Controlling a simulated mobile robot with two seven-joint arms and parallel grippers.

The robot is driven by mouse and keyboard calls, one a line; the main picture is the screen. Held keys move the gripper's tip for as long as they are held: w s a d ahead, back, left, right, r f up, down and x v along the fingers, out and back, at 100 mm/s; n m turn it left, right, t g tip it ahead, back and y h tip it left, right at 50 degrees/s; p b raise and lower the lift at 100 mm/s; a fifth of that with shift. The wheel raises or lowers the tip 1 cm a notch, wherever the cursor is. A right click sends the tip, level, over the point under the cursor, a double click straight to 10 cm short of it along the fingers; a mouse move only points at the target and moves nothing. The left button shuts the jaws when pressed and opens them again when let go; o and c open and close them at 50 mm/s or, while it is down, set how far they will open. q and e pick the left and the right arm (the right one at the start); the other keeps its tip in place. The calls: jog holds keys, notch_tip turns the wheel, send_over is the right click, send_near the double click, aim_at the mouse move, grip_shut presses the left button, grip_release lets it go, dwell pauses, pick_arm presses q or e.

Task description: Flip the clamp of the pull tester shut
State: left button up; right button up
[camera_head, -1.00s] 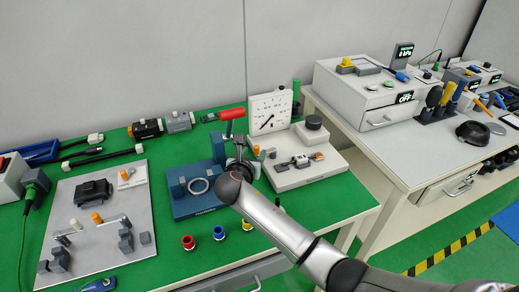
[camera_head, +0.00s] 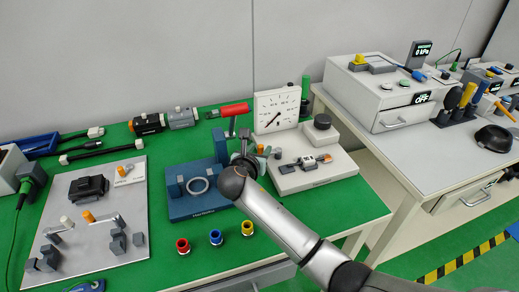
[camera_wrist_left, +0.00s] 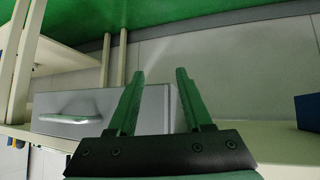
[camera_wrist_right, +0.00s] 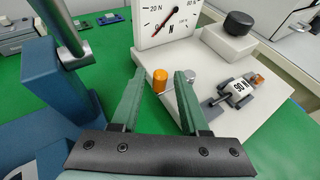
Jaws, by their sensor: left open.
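The pull tester stands on the green table, with a white dial gauge (camera_head: 277,110) and a pale base (camera_head: 335,167). Its orange knob (camera_wrist_right: 160,80) is on a short grey lever in the right wrist view. A grey fixture (camera_wrist_right: 236,93) with a white label sits on the base to the right. My right gripper (camera_wrist_right: 160,75) is open, its fingertips on either side of the knob; I cannot tell whether they touch it. In the head view its fingers are partly hidden by my wrist. My left gripper (camera_wrist_left: 157,75) is open and empty, facing a drawer front; it is outside the head view.
A blue press (camera_head: 220,150) with a red handle (camera_head: 234,109) stands close to the left of my right gripper. A grey plate (camera_head: 85,240) with fixtures is at left. A second table (camera_head: 390,170) is at right.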

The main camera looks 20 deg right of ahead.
grip_shut()
dwell(0.3)
